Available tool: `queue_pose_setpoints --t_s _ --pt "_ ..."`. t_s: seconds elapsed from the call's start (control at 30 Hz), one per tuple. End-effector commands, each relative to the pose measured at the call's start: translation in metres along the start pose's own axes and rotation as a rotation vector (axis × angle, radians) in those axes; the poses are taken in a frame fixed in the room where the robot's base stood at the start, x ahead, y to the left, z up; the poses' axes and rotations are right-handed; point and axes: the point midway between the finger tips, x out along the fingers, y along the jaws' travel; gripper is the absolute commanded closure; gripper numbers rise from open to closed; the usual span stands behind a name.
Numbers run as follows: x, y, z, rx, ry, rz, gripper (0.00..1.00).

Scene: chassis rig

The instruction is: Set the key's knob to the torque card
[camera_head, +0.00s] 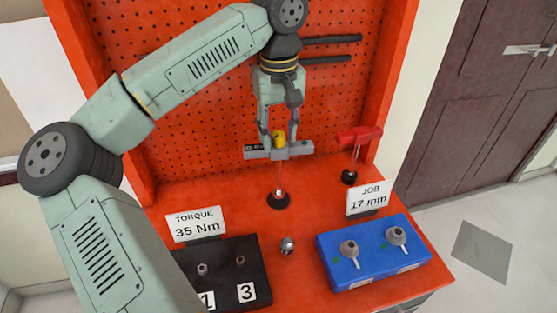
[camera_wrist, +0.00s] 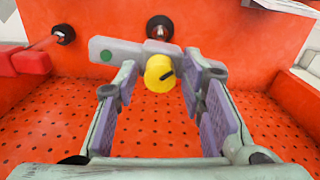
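The torque card (camera_head: 196,226) reads "TORQUE 35 Nm" and stands at the left of the red bench. The key is a grey bar (camera_head: 259,154) on a thin upright post with a black base, near the pegboard. Its yellow knob (camera_head: 279,138) sits at the bar; in the wrist view the knob (camera_wrist: 159,75) shows a dark pointer mark toward the right. A scale on the bar is too small to read. My gripper (camera_head: 277,132) points down over the key. Its fingers are open on either side of the knob, with gaps visible in the wrist view (camera_wrist: 158,84).
A red-handled tool (camera_head: 360,136) stands right of the key. A blue box (camera_head: 350,277) with two sockets is front right, behind it a job card (camera_head: 368,197) reading "17 mm". A black block (camera_head: 250,268) with numbered labels is front left. A small metal piece (camera_head: 287,246) stands between.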

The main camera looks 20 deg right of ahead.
Motion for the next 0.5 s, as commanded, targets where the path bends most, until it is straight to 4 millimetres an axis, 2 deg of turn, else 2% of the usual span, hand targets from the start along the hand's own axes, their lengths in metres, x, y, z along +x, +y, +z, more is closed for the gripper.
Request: queue_pose_setpoints --t_s 0.13,0.5 --pt "0.0010 -0.0004 -0.0003 -0.169 0.002 -0.001 0.63" --pt "0.0013 -0.0005 -0.0003 -0.789 0.002 -0.001 0.63"
